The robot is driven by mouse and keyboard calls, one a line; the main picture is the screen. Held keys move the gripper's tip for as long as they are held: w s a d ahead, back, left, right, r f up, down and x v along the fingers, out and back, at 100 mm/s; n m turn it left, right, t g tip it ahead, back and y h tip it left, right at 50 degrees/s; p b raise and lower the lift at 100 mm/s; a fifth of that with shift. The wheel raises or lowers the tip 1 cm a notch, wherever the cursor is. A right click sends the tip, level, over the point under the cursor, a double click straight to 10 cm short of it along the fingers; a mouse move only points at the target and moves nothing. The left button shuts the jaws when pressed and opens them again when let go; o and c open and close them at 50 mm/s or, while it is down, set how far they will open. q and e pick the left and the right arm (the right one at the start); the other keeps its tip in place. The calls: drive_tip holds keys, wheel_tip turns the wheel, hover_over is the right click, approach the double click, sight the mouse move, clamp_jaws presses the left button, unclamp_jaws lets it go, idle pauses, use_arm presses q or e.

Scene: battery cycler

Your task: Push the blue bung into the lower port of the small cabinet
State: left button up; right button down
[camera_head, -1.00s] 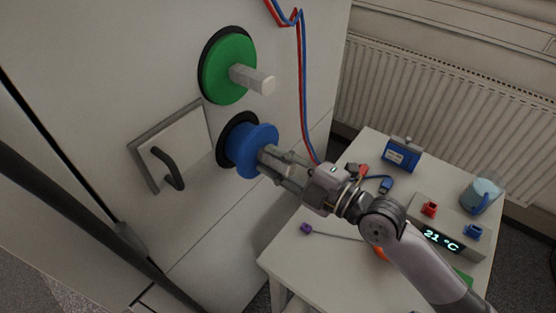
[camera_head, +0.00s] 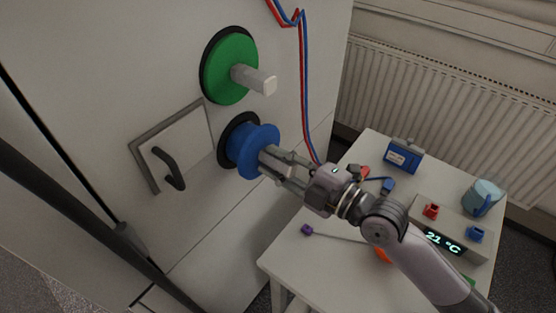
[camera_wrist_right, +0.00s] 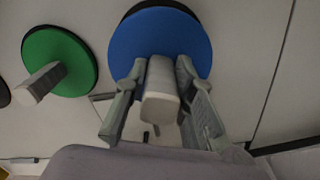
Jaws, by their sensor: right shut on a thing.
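The blue bung (camera_head: 257,153) is at the lower port (camera_head: 225,151) of the cabinet, a dark-rimmed opening below the green bung (camera_head: 230,68). Its wide flange stands out from the wall, and part of its blue body shows between flange and rim. How deep it sits inside is hidden. My right gripper (camera_head: 272,162) is shut on the pale handle of the blue bung. In the right wrist view the fingers (camera_wrist_right: 163,95) lie on both sides of the handle (camera_wrist_right: 160,92), with the blue flange (camera_wrist_right: 160,35) beyond. My left gripper is not in view.
The green bung sits in the upper port, its handle sticking out. A black door handle (camera_head: 168,170) is left of the lower port. Red and blue cables (camera_head: 305,90) hang at right. A white table (camera_head: 310,262) carries a temperature display (camera_head: 445,240), a blue box (camera_head: 403,155) and a mug (camera_head: 482,198).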

sight(260, 152)
drive_tip(key=shift+r, duration=0.1)
drive_tip(key=shift+x, duration=2.4)
idle(1.3)
drive_tip(key=c, duration=1.3)
unclamp_jaws()
drive_tip(key=shift+o, duration=0.5)
drive_tip(key=shift+f, duration=0.2)
drive_tip(key=o, duration=1.2)
drive_tip(key=shift+r, duration=0.1)
drive_tip(key=shift+s+d, duration=0.1)
drive_tip(key=shift+d, duration=0.05)
